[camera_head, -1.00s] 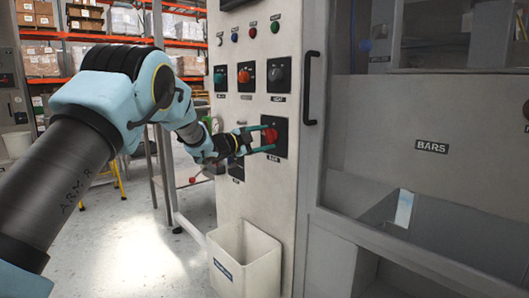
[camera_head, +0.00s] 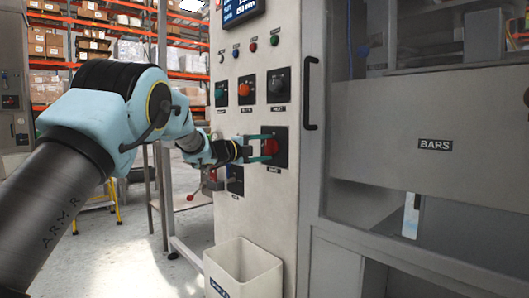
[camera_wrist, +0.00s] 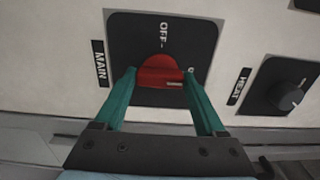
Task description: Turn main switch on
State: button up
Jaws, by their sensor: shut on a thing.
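The main switch is a red rotary knob (camera_head: 270,146) on a black square plate (camera_head: 281,157), low on the light grey control panel. In the wrist view the red knob (camera_wrist: 160,72) sits on its black plate, with "OFF" printed on the plate and a "MAIN" label (camera_wrist: 100,63) beside it. My gripper (camera_head: 264,148) reaches in from the left, its teal fingers on either side of the knob. In the wrist view my gripper (camera_wrist: 160,82) is shut on the knob, which hides part of the plate's lettering.
A dark "HEAT" knob (camera_wrist: 291,97) is beside the main plate. Other panel knobs, orange (camera_head: 245,89) and grey (camera_head: 277,84), are above. A vertical black handle (camera_head: 311,93) is to the right. A white bin (camera_head: 243,270) hangs below.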

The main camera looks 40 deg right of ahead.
jog(key=shift+f, duration=0.1)
jog(key=o, duration=1.3)
jog(key=a, duration=1)
jog(key=shift+w+a+b, duration=0.3)
jog(key=shift+a+b, duration=0.05)
jog(key=shift+a, duration=0.05)
